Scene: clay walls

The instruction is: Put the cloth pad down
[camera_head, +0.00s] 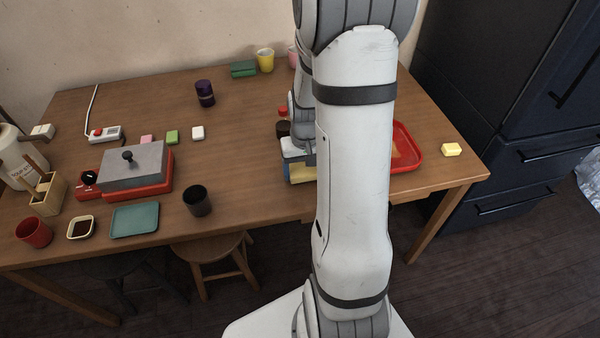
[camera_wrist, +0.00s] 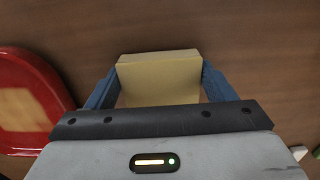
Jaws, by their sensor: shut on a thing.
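My gripper (camera_head: 300,170) is low over the front part of the table, left of the red tray, and partly hidden by my arm in the head view. In the wrist view its blue fingers (camera_wrist: 158,85) are shut on a pale yellow block-shaped pad (camera_wrist: 158,78), seemingly the cloth pad. A little of the pad's yellow (camera_head: 304,174) shows in the head view. I cannot tell whether the pad touches the table.
A red tray (camera_head: 409,163) with a tan flat piece in it lies right of my arm; it also shows in the wrist view (camera_wrist: 50,75). A yellow block (camera_head: 451,150) sits near the right edge. A dark cup (camera_head: 197,201) stands to the left, with clear wood between.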

